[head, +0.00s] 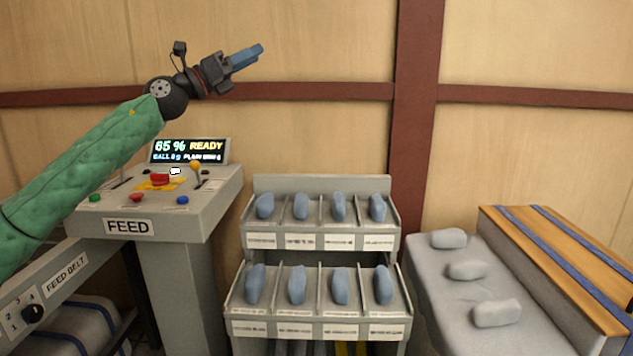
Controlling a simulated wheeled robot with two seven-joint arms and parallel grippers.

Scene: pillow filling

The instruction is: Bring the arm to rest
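My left arm (100,160), in a green quilted sleeve, comes in from the left and reaches up and to the right. My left gripper (258,50) is raised in front of the wooden wall, above the feed console (215,180). Its blue fingers point right and slightly up and lie close together. I see nothing held between them, but whether they are fully shut is too small to tell. My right gripper is out of view.
The console's display (190,150) reads 65 % READY. A two-tier grey rack (318,182) with several blue-grey pieces stands in the middle. At right, three grey pieces lie on a pale padded surface (440,290) beside a wooden slab (560,265) with blue straps.

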